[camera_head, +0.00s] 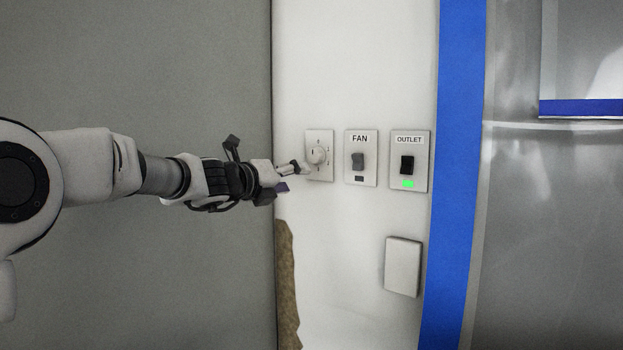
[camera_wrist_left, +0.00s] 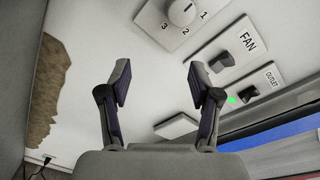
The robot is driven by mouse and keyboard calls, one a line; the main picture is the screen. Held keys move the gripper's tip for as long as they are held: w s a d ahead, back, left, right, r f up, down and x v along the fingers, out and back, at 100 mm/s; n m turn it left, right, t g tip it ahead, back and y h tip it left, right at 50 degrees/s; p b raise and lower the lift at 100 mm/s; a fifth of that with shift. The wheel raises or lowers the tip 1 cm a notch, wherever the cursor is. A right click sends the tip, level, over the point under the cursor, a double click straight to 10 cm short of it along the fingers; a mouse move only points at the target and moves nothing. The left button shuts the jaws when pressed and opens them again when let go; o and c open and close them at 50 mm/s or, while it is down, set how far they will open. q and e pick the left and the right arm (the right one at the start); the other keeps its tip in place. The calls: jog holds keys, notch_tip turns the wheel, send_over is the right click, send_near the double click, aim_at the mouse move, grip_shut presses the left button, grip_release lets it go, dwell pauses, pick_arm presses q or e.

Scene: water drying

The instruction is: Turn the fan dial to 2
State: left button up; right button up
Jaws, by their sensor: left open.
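The fan dial (camera_head: 318,156) is a round light knob on a white wall plate, left of the FAN switch. In the left wrist view the dial (camera_wrist_left: 182,12) shows at the top, with the numbers 1, 2 and 3 around it; where its pointer stands is too unclear to tell. My left gripper (camera_head: 297,169) comes in from the left, close to the dial's left side in the head view. In the left wrist view my left gripper (camera_wrist_left: 160,80) has its two fingers wide apart with nothing between them, and the dial lies beyond the fingertips. My right gripper is not in view.
The FAN switch (camera_head: 358,161) and the OUTLET switch (camera_head: 407,165), with a green light, sit to the right of the dial. A blank cover plate (camera_head: 402,267) is below them. A blue strip (camera_head: 455,180) borders the wall. A brown patch (camera_head: 287,285) shows lower left.

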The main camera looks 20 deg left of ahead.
pick_arm(q)
jog(key=n+t, duration=0.1)
send_near(313, 156)
jog(key=w, duration=0.1)
jog(key=shift+h, duration=0.3)
jog(key=p+x, duration=0.4)
jog(key=x, duration=0.3)
jog(key=shift+w+d, duration=0.1)
jog(key=shift+w, duration=0.05)
jog(key=shift+w+f, duration=0.1)
jog(key=shift+w, duration=0.05)
jog(key=shift+a, duration=0.25)
jog(key=shift+d, duration=0.1)
jog(key=c, duration=1.1)
